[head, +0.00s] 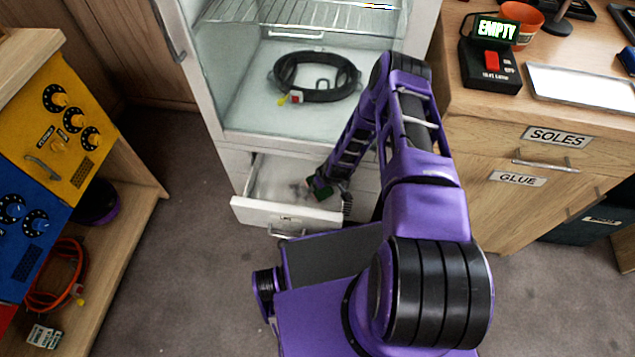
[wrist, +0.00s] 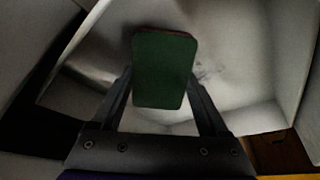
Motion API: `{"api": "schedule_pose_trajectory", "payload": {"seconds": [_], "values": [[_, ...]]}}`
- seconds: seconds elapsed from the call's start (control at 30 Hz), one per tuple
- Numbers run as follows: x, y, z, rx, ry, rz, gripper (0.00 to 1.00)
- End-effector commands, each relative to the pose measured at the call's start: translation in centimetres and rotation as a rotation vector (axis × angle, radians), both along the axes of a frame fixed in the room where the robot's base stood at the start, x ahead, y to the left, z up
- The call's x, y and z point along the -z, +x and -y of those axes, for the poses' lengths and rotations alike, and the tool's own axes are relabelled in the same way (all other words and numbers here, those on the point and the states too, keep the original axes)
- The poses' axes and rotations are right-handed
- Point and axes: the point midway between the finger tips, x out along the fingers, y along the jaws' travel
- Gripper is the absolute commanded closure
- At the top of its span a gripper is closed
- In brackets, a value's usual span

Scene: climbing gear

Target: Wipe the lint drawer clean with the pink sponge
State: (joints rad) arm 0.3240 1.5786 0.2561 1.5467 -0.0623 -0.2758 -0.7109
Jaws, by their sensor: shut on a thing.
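The white lint drawer (head: 268,212) is pulled open at the bottom of the white cabinet in the head view. Its pale inside (wrist: 245,45) fills much of the wrist view. My gripper (head: 320,186) reaches down into the right part of the drawer. It is shut on the sponge (wrist: 163,70), which shows a dark green face and a thin reddish edge; its pink body is mostly hidden. Dark smudges (wrist: 208,72) lie on the drawer floor right of the sponge. Whether the sponge touches the floor I cannot tell.
Above the drawer, a coiled black cable (head: 283,88) lies in the open cabinet under a wire rack (head: 300,14). A wooden bench (head: 490,110) with labelled drawers stands right. A shelf with coloured control panels (head: 70,125) stands left. Carpet between is clear.

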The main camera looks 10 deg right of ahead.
Motion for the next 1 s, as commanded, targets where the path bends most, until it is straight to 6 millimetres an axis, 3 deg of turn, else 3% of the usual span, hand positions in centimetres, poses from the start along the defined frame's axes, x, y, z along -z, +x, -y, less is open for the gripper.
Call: {"api": "schedule_pose_trajectory", "payload": {"seconds": [0.3,1.0], "values": [[0.1,-2.6,-0.7,0.000,-0.002,-0.011,1.00],[-0.2,-0.8,-4.6,0.000,-0.001,-0.004,1.00]]}}
